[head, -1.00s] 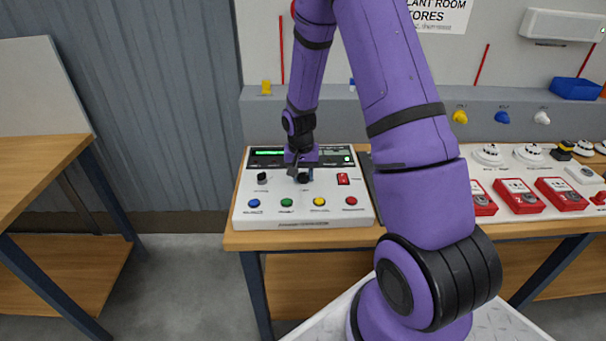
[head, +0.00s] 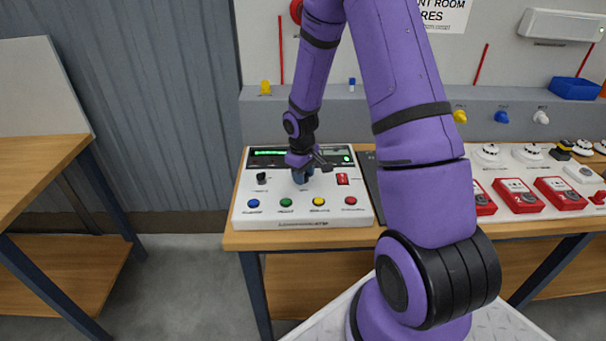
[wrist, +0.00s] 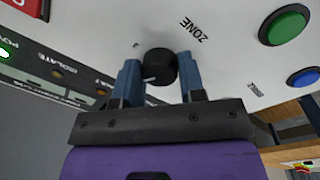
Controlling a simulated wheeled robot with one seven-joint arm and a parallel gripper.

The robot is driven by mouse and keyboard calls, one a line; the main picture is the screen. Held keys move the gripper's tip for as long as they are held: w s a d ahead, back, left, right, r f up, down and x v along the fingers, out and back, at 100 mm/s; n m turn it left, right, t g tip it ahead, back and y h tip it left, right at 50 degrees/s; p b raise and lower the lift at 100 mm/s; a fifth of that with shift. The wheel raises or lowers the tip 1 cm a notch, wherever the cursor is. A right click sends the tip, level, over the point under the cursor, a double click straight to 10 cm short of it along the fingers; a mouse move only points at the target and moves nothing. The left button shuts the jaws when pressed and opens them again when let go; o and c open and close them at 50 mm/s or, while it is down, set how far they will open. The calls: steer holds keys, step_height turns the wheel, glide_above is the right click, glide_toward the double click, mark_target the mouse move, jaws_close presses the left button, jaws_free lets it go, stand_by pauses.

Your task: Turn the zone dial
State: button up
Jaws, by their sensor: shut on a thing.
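The zone dial is a black round knob with a pale pointer line, seen in the wrist view (wrist: 160,66) beside the printed word ZONE. It sits on the white control panel (head: 240,213), which stands on the wooden bench. My gripper (head: 302,176) is over the middle of the panel and hides the dial in the head view. In the wrist view its two blue fingers (wrist: 160,82) are shut on the dial, one on each side.
A second black knob (head: 262,178) is left of my gripper, and a red switch (head: 342,179) is to its right. Blue, green, yellow and red buttons (head: 286,202) line the panel's front. Red call points (head: 518,195) stand farther right on the bench.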

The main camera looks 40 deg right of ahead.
steer(key=n, duration=0.5)
steer(key=shift+d+n, duration=0.1)
steer(key=shift+n, duration=0.3)
stand_by(0.4)
steer(key=o, duration=0.9)
steer(key=r, duration=1)
steer(key=shift+s+a+r, duration=0.2)
steer(key=shift+r, duration=0.2)
